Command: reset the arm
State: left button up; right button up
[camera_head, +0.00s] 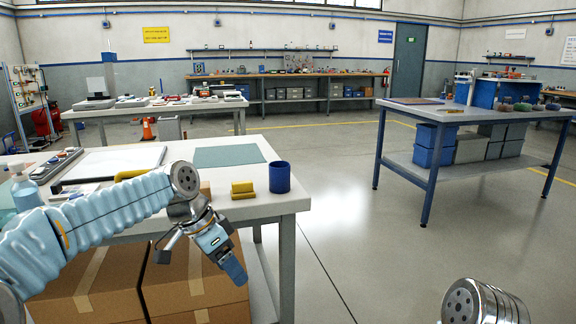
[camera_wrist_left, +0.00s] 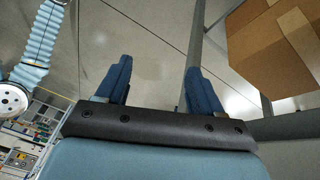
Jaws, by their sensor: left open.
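My left arm, in a light blue sleeve, reaches in from the left in the head view. My left gripper (camera_head: 234,268) hangs past the front edge of the white worktable (camera_head: 280,203), pointing down and to the right. In the left wrist view its two blue fingers (camera_wrist_left: 158,85) stand apart with nothing between them. Bare floor shows beyond the fingers. The end of a metallic joint (camera_head: 482,303) shows at the bottom right of the head view. My right gripper is not seen.
A blue cup (camera_head: 279,177) and a yellow block (camera_head: 242,189) stand on the worktable near my left wrist. Cardboard boxes (camera_head: 196,283) sit under the tabletop. A blue-legged bench (camera_head: 431,170) stands at the right. The floor between is clear.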

pick_arm(q)
notch_tip(320, 180, down, 30)
jog(key=s+d+n, duration=0.2)
jog(key=s+n, duration=0.1)
jog(key=n, duration=0.3)
jog(key=s+f+n, duration=0.6)
jog(key=s+f, duration=0.9)
jog(key=s, duration=0.3)
jog(key=shift+a+f, duration=0.35)
jog(key=shift+w, duration=0.1)
